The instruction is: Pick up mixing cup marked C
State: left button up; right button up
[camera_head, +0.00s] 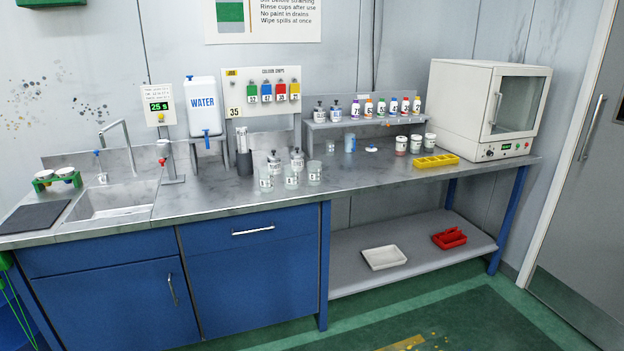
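Three clear mixing cups stand upright in a close group on the steel counter, right of the sink: a left cup (265,184), a middle cup (291,181) and a right cup (314,174). Each has a small white label, but the letters are too small to read, so I cannot tell which is marked C. The cups look empty. Neither of my grippers is in view.
Small labelled bottles (297,159) stand just behind the cups. A dark holder (244,163) is to their left. A yellow tray (436,160), jars (401,146) and a white oven (486,110) are further right. The counter's front strip (370,178) is clear.

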aim_at(314, 173)
jog(key=i+l+z, duration=0.1)
jog(key=i, duration=0.35)
jog(key=i+l+z, duration=0.1)
jog(key=i+l, duration=0.2)
jog(key=i, duration=0.15)
